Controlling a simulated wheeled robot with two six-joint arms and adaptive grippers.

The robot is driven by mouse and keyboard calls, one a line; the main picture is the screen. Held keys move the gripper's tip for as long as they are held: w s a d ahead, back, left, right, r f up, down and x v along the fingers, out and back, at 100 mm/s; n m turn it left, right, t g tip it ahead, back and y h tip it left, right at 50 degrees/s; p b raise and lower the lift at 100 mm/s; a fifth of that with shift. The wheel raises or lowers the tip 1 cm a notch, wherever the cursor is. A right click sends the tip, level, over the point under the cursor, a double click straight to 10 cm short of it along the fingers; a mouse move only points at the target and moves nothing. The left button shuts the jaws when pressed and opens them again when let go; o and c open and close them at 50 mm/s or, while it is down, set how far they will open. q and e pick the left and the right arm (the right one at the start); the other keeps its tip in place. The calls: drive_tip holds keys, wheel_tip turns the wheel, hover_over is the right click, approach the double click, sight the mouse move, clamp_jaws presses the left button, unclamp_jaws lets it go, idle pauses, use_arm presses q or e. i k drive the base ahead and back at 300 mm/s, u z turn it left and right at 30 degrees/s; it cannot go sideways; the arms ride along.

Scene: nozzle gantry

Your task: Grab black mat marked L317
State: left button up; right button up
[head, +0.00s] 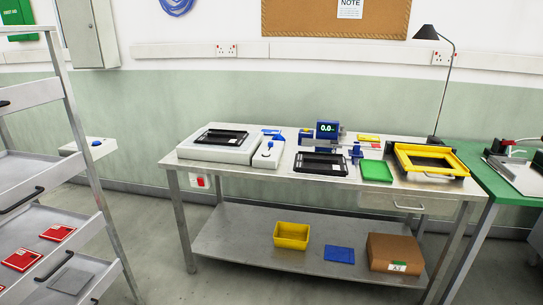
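No black mat with a readable L317 mark shows. One black rectangular framed item (222,137) lies on a pale block at the left of the steel table. A second black framed item (322,163) lies on a pale plate near the table's middle. Both look like shallow frames or trays; I cannot tell if either is the mat. A dark grey flat piece (72,279) lies on a lower shelf of the rack at left, its marking unreadable. Neither of my grippers is in view.
The steel table (215,166) also holds a green pad (376,171), a yellow frame (405,168) and a blue display (327,130). Its lower shelf holds a yellow bin (291,236), blue mat (339,254) and brown box (395,252). A shelf rack (85,130) stands left.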

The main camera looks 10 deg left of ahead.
sight(334, 164)
drive_tip(key=u, duration=0.6)
drive_tip(key=i, duration=0.6)
drive_tip(key=u, duration=0.55)
drive_tip(key=i, duration=0.7)
drive_tip(key=z, duration=0.85)
drive_tip(key=i, duration=0.35)
drive_tip(key=z, duration=0.35)
